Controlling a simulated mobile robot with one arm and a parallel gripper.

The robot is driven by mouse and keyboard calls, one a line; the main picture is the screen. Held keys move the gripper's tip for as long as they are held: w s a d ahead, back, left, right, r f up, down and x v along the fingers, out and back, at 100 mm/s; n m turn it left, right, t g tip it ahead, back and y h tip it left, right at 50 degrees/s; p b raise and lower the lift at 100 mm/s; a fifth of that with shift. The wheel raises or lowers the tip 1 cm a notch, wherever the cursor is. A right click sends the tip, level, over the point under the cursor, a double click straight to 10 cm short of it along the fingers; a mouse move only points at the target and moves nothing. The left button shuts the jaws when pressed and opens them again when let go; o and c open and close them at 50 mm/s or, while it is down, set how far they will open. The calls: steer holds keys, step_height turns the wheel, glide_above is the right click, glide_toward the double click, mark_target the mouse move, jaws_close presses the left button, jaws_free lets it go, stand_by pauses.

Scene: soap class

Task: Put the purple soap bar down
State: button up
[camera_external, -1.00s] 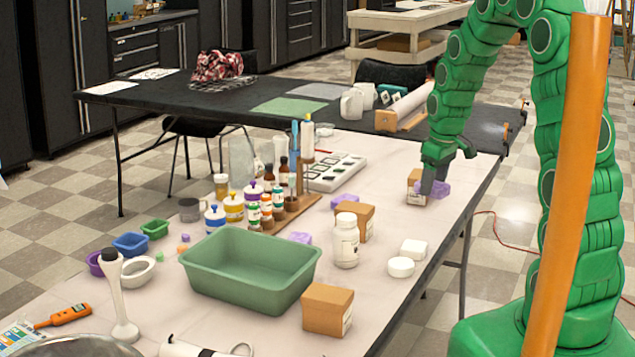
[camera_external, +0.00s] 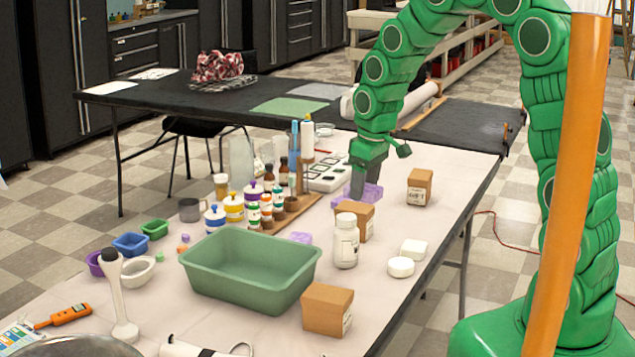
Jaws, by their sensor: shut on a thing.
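My gripper (camera_external: 358,190) points down at the back of the white table (camera_external: 440,230), its dark fingers shut on the purple soap bar (camera_external: 372,194). The bar shows mainly to the right of the fingers, which hide part of it. Another patch of light purple (camera_external: 340,202) shows just left of the fingers; I cannot tell clearly where the two meet. Whether the held bar touches anything beneath it is also unclear. Another flat purple bar (camera_external: 300,237) lies behind the green basin (camera_external: 250,270).
A brown box (camera_external: 358,222) and white jar (camera_external: 346,243) stand close in front of my gripper. Another brown box (camera_external: 420,187) stands to its right. Bottles (camera_external: 253,205) and a wooden rack (camera_external: 292,210) stand left. The table's right side has bare room.

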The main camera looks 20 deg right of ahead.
mark_target(252, 273)
steer(key=s+a+n, duration=0.1)
steer(key=s+a, duration=0.5)
steer(key=a, duration=0.3)
steer(key=s+a, duration=0.6)
steer(key=a, duration=0.3)
steer(key=w+a+f, duration=0.2)
steer(key=w+f, duration=0.1)
steer(key=f, duration=0.1)
steer(key=w+a+f, duration=0.3)
steer(key=w+f, duration=0.1)
steer(key=f, duration=0.1)
steer(key=w+a+f, duration=0.2)
steer(key=w+f, duration=0.1)
steer(key=f, duration=0.1)
steer(key=shift+w+a+f, duration=0.2)
steer(key=shift+a, duration=0.1)
steer(key=shift+w+a+f, duration=0.4)
steer(key=shift+w+f, duration=0.15)
steer(key=shift+f, duration=1.75)
steer(key=shift+f, duration=0.1)
